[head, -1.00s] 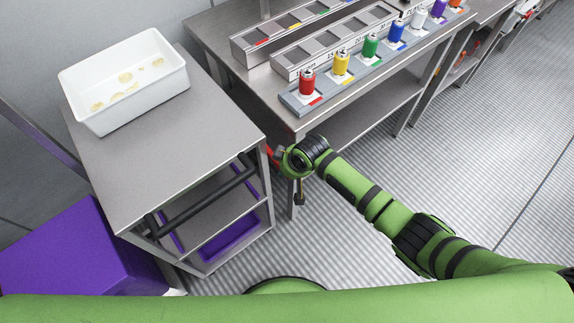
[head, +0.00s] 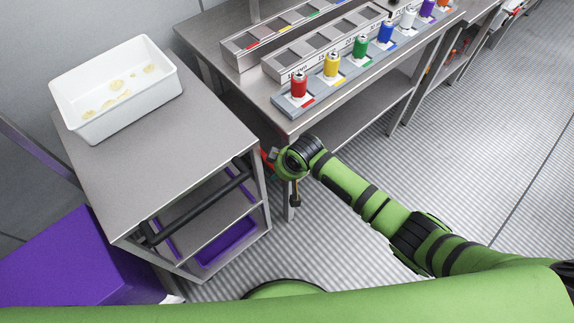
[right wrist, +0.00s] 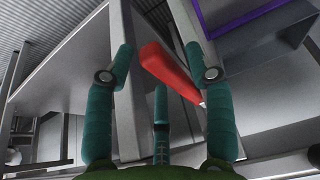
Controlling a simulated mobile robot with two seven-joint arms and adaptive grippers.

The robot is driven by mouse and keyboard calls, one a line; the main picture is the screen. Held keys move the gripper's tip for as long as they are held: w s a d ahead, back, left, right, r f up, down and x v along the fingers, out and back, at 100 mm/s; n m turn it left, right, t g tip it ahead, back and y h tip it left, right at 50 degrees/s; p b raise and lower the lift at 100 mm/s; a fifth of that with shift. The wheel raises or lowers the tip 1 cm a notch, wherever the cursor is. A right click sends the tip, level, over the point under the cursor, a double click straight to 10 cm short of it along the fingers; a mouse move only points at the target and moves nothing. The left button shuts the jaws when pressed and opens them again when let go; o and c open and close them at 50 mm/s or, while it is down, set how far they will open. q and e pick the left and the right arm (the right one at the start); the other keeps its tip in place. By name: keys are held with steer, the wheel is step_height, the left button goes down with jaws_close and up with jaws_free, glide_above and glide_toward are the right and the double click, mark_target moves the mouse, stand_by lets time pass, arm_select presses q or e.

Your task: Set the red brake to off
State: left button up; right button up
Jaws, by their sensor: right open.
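The red brake is a flat red lever (right wrist: 170,72) that slants down to the right in the right wrist view. In the head view only a small red piece (head: 265,159) shows beside the cart's (head: 165,150) front right post, mostly hidden by my right wrist. My right gripper (right wrist: 159,62) is open, with teal fingers on both sides of the lever and a third finger below. The lever's lower end comes close to the right-hand finger in the wrist view; I cannot tell whether they touch. My left gripper is not in view.
A white tray (head: 70,110) with pale slices stands on the cart. The cart has a dark handle bar (head: 200,203) and purple-edged shelves. A steel table (head: 225,60) with coloured canisters stands close behind my right wrist. A purple box (head: 70,245) is at lower left. Floor on the right is clear.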

steer(key=v, duration=1.1)
steer(key=shift+s+r, duration=0.1)
steer(key=s+d+f+m+h, duration=0.1)
steer(key=s+d+f+m, duration=0.3)
steer(key=f, duration=0.8)
steer(key=s+d+f, duration=0.3)
steer(key=d+f, duration=0.2)
steer(key=f, duration=0.6)
steer(key=s+d+f+g, duration=0.1)
steer(key=s+f, duration=0.4)
steer(key=s, duration=0.5)
steer(key=s+d+f+h, duration=0.1)
steer(key=s+d+f, duration=0.3)
steer(key=s, duration=0.6)
steer(key=s+d+f+g, duration=0.1)
steer(key=s+d+f, duration=0.2)
steer(key=s+f, duration=0.3)
steer(key=s, duration=0.4)
steer(key=shift+s+d+m+g+h, duration=0.2)
steer(key=shift+d+m+g+h, duration=0.1)
steer(key=shift+m, duration=0.1)
steer(key=shift+a, duration=0.1)
